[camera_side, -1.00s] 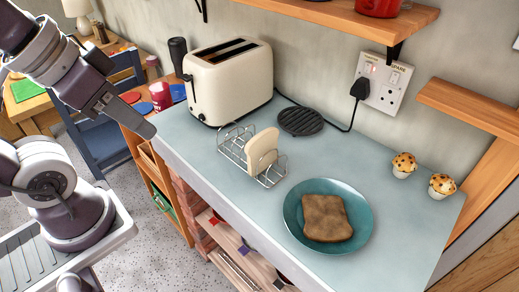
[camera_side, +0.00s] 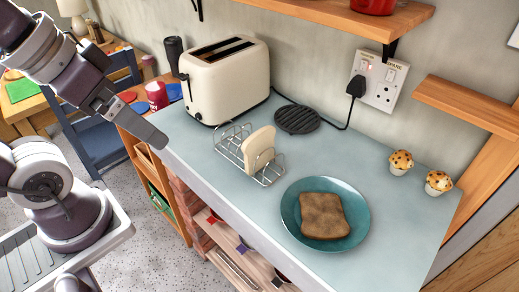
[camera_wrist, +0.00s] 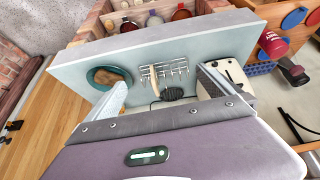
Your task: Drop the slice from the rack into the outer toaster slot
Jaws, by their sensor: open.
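A pale slice of bread (camera_side: 258,149) stands upright in the wire rack (camera_side: 232,150) on the blue-grey counter. In the wrist view the slice (camera_wrist: 154,81) and the rack (camera_wrist: 178,68) lie ahead, between my fingers. The cream toaster (camera_side: 222,85) stands behind and left of the rack, with two dark slots on top, both seemingly empty. In the wrist view the toaster (camera_wrist: 238,108) is partly hidden by the right finger. My gripper (camera_side: 160,142) is at the counter's left end, in front of the toaster and apart from the rack. It is open and empty (camera_wrist: 160,92).
A teal plate (camera_side: 357,230) with a brown toast slice (camera_side: 324,215) lies right of the rack. A black round trivet (camera_side: 297,119) and a cord to the wall socket (camera_side: 378,82) are behind it. Two muffins (camera_side: 401,162) stand at the back right. A shelf (camera_side: 340,17) overhangs.

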